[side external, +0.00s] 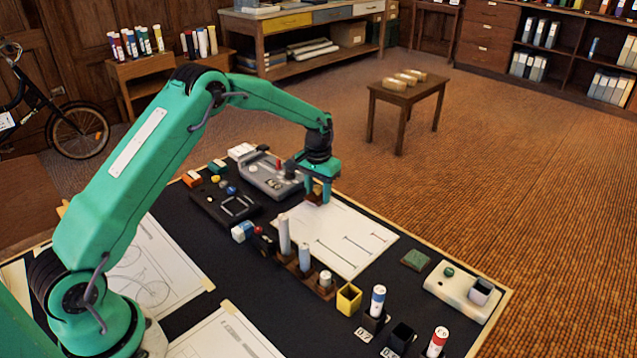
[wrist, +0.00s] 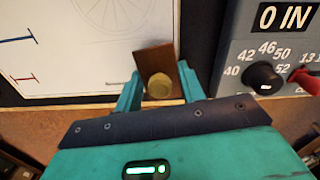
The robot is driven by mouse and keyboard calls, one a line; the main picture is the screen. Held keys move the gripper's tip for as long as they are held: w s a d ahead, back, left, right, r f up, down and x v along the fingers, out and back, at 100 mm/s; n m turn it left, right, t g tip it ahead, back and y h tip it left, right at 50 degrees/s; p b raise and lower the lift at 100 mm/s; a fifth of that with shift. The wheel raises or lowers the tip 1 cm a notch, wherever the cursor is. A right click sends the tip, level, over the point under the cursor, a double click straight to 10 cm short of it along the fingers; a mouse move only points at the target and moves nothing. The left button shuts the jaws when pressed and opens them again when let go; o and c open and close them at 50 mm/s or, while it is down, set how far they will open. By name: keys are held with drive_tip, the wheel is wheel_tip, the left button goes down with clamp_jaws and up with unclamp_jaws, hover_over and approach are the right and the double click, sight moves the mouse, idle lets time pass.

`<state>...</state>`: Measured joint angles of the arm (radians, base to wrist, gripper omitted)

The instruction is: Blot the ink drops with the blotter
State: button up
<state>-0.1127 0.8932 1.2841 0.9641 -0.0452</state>
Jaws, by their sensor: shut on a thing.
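My gripper (side external: 320,187) is shut on the blotter (side external: 314,199), low over the far left end of a white drawing sheet (side external: 360,228). In the wrist view, the blotter (wrist: 152,57) is a brown wooden block with a round brass knob (wrist: 159,86) between my teal fingers (wrist: 160,88). It overlaps the right edge of the sheet (wrist: 110,62) there; I cannot tell whether it touches the paper. The sheet bears a faint wheel drawing and short blue and red lines. I cannot make out separate ink drops; the blotter and fingers hide part of the sheet.
A grey dial machine (side external: 268,178) stands close beside my gripper; its panel (wrist: 268,50) fills the right of the wrist view. Upright rolls in a wooden rack (side external: 325,291), a yellow cup (side external: 348,299) and a green block (side external: 415,259) stand around the sheet.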

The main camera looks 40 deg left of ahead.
sight(328, 207)
drive_tip(key=shift+d, duration=0.15)
drive_tip(key=shift+d, duration=0.75)
drive_tip(key=shift+d, duration=0.3)
drive_tip(key=shift+d, duration=0.4)
drive_tip(key=shift+d, duration=0.3)
drive_tip(key=shift+d, duration=0.75)
drive_tip(key=shift+d+f, duration=0.1)
drive_tip(key=shift+d, duration=0.3)
drive_tip(key=shift+a, duration=0.3)
drive_tip(key=shift+a, duration=0.75)
